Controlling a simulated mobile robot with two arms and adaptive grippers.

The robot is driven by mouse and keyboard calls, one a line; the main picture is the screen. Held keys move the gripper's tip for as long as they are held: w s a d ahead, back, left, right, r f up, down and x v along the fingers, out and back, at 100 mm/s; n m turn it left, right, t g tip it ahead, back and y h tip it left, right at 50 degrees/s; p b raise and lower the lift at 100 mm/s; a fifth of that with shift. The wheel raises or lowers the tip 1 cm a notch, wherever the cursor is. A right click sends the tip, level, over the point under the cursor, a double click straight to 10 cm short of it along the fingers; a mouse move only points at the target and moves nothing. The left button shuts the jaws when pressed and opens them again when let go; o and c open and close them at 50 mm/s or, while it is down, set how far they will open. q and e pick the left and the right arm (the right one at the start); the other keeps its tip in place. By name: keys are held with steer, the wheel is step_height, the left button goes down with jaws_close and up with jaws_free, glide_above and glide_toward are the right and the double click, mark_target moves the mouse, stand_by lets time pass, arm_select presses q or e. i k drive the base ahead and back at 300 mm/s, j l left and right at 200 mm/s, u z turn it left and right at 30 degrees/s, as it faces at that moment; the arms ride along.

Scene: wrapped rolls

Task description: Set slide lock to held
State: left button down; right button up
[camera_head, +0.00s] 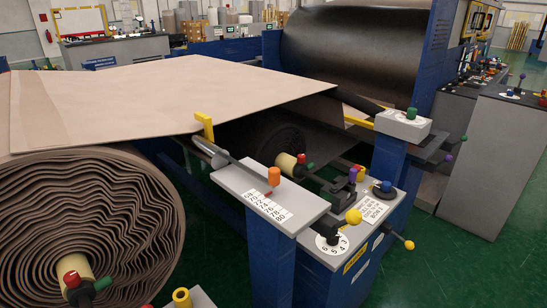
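No part labelled slide lock can be read, and I cannot tell for certain which control it is. A grey panel (238,184) on a blue post carries an orange knob (274,175) beside a printed number scale (268,207). A small red mark lies by the scale. The lower console (352,212) has a black clamp-like block (340,188), a dark blue knob (386,186), a yellow ball knob (354,216) and a numbered white dial (331,243). Neither of my grippers is in view.
A large wrapped roll (90,220) fills the left front. A beige sheet (190,85) stretches back toward a big dark drum (345,60). A second post with a green knob (411,113) stands behind the console. Green floor (470,265) is open at the right front.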

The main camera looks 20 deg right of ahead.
mark_target(353, 217)
steer(key=z, duration=1.3)
